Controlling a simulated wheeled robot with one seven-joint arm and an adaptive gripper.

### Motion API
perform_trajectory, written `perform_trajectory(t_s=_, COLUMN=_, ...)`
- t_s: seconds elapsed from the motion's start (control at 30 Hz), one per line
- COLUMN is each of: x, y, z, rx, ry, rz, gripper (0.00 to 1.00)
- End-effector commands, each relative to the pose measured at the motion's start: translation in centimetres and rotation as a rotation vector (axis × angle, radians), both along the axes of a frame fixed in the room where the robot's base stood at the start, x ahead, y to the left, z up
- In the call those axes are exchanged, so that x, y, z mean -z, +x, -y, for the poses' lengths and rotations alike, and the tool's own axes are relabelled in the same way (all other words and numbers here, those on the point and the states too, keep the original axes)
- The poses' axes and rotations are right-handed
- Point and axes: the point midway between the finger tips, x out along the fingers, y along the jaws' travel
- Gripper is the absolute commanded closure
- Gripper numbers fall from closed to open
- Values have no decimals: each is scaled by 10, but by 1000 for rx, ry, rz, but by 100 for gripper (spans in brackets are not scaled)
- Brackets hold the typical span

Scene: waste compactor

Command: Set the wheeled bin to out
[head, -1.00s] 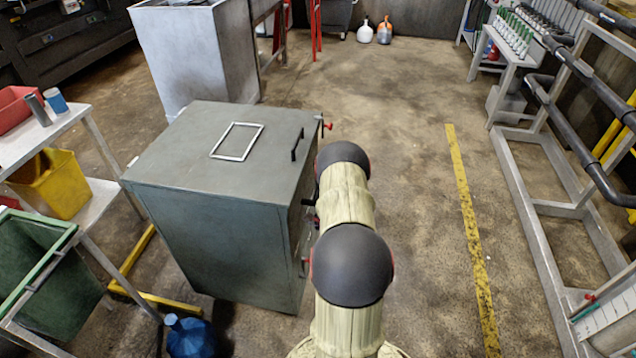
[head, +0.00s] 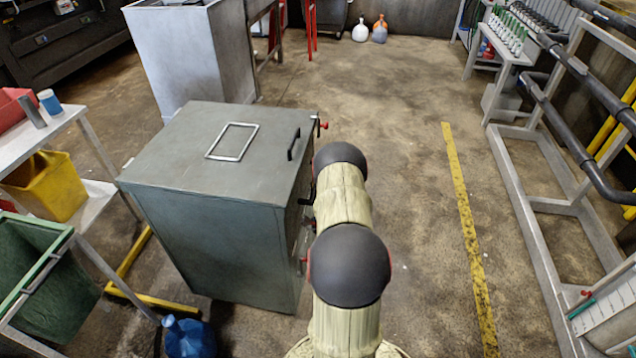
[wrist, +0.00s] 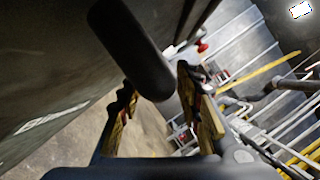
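I cannot make out a wheeled bin with certainty. My gripper (wrist: 156,82) is hidden behind my arm in the head view. In the wrist view its two fingers are apart, with the end of a thick dark bar (wrist: 130,48) between or just beyond their tips. I cannot tell whether the fingers touch the bar.
A yellow floor line (head: 464,235) and a pipe frame (head: 540,200) lie to the right, with clear floor between my arm and the line. A cart with a yellow bin (head: 48,188) and a blue jug (head: 190,338) are at the left. A grey box (head: 180,60) stands behind the cabinet.

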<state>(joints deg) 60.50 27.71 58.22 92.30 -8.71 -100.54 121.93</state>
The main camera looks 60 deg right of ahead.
Motion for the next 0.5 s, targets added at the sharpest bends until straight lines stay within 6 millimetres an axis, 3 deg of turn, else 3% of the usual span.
perform_trajectory(t_s=0.3, x=15, y=-40, z=-49, rx=1, ry=3, rz=-1, gripper=65)
perform_trajectory(t_s=0.5, x=21, y=-57, z=-71, rx=2, ry=2, rz=-1, gripper=65)
